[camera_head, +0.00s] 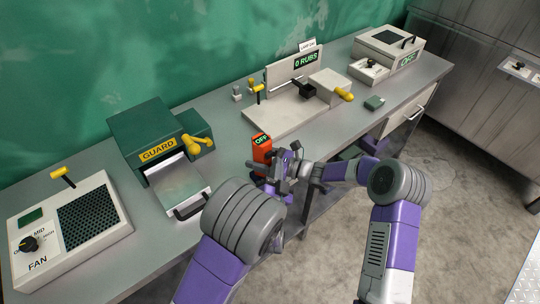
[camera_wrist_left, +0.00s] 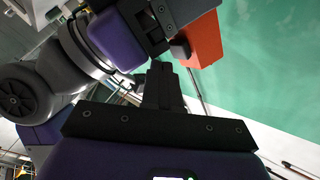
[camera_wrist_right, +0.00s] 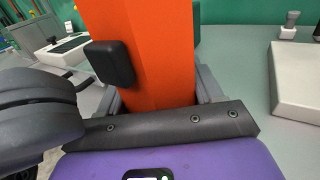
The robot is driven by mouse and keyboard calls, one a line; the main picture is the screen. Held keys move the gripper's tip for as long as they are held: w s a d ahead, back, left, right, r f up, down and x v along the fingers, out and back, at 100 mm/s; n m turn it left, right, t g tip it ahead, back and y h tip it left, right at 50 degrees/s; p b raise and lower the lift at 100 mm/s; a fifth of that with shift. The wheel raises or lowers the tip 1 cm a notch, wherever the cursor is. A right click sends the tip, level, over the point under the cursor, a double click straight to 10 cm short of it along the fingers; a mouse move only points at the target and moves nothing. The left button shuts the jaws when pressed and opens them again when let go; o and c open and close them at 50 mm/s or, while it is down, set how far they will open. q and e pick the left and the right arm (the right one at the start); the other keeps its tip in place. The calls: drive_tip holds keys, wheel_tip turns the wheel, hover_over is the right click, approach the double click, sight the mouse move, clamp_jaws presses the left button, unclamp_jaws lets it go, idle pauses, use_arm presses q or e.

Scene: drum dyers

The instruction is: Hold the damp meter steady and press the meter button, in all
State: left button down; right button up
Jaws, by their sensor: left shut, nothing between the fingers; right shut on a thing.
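A black meter button (camera_wrist_right: 110,63) sticks out of the meter's side. In the left wrist view the meter (camera_wrist_left: 204,38) is at the upper right, with the button (camera_wrist_left: 180,48) facing my left gripper (camera_wrist_left: 163,68). My left gripper is shut and empty, its tips close to the button; I cannot tell whether they touch. Whether the meter's base rests on the counter is hidden.
On the grey counter stand a fan box (camera_head: 75,232), a green guard machine (camera_head: 150,130), a rub tester (camera_head: 290,105) reading 0 RUBS and an OFF box (camera_head: 392,50). My two arms are close together.

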use_arm(q)
drive_tip(key=shift+w+a, duration=0.1)
drive_tip(key=shift+w+a, duration=0.2)
drive_tip(key=shift+w, duration=0.05)
drive_tip(key=shift+w+a, duration=0.25)
drive_tip(key=shift+w, duration=0.1)
idle(1.0)
drive_tip(key=shift+s+d, duration=0.5)
drive_tip(key=shift+s, duration=0.2)
drive_tip(key=s+d, duration=0.1)
drive_tip(key=s, duration=0.1)
drive_tip(key=s+d, duration=0.2)
idle(0.6)
idle(0.5)
